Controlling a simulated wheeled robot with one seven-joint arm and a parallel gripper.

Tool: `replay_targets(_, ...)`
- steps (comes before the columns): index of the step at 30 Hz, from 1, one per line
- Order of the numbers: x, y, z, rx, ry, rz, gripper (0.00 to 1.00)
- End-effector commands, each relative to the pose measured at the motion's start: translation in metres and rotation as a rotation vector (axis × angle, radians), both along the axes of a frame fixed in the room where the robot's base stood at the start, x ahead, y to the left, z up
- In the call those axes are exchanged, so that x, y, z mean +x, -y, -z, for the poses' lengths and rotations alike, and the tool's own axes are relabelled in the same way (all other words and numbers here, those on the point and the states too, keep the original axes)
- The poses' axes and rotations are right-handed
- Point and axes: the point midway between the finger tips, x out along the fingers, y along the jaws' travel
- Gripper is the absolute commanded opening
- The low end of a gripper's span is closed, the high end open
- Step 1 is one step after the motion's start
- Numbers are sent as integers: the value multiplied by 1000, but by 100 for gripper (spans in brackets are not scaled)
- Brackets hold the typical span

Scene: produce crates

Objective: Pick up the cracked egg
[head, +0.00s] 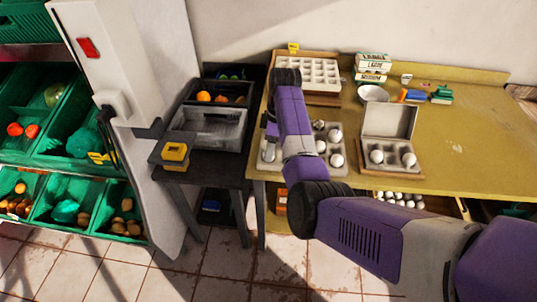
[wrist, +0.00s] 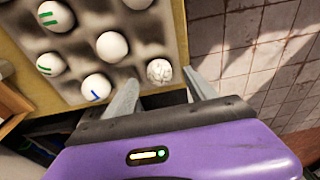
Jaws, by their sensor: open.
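The cracked egg (wrist: 159,71) is white with a web of fine dark lines on its shell. It sits in a cup near the corner of a grey egg tray (wrist: 150,30) in the wrist view. My gripper (wrist: 160,77) is open, its two grey fingers to either side of the cracked egg in the picture. I cannot tell whether they touch it. Other eggs sit in the tray: a plain white egg (wrist: 112,46) and several with green or blue marks. In the head view the tray (head: 345,172) is partly behind my arm, and I cannot make out the cracked egg there.
Behind are a white bowl (head: 373,93), labelled boxes (head: 372,66) and another tray (head: 308,72). A dark stand with bins (head: 212,125) is at left. The table's right side is clear.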

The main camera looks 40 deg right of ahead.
Motion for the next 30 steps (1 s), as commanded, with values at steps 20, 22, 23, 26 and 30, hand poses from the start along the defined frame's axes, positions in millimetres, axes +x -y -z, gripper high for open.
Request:
replay_targets(20, 3, -2, 24, -1, 2, 1, 25)
replay_targets(22, 3, -2, 24, -1, 2, 1, 25)
replay_targets(23, 3, -2, 24, -1, 2, 1, 25)
replay_targets(26, 3, -2, 24, -1, 2, 1, 24)
replay_targets(30, 3, -2, 23, -1, 2, 1, 24)
